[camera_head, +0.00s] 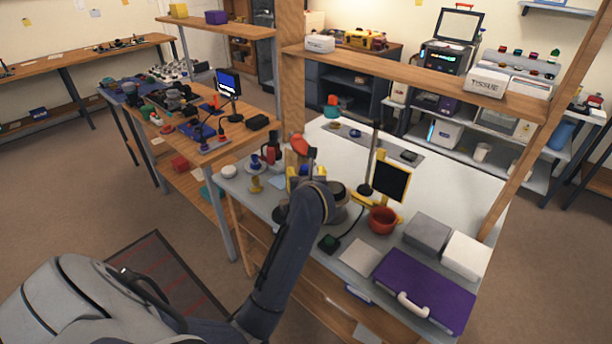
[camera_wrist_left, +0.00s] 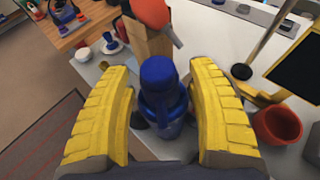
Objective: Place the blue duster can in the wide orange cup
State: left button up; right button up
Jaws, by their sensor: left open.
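The blue duster can (camera_wrist_left: 163,95) stands upright on the workbench, between the two yellow fingers of my left gripper (camera_wrist_left: 159,68) in the left wrist view. The fingers are open, with a gap visible on each side of the can. In the head view my left gripper (camera_head: 305,175) is over the near left part of the bench, and my arm hides most of the area around the can. The wide orange cup (camera_head: 382,220) stands upright to the right of the gripper. It also shows at the right of the left wrist view (camera_wrist_left: 278,126). My right gripper is not in view.
A small dark screen (camera_head: 390,181) on a stand is just behind the cup. A wooden block with an orange-red item (camera_wrist_left: 150,14) is beyond the can. A purple case (camera_head: 410,290) and a grey box (camera_head: 427,233) lie right of the cup. The bench behind is mostly clear.

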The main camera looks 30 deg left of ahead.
pick_arm(q)
jog(key=v, duration=1.2)
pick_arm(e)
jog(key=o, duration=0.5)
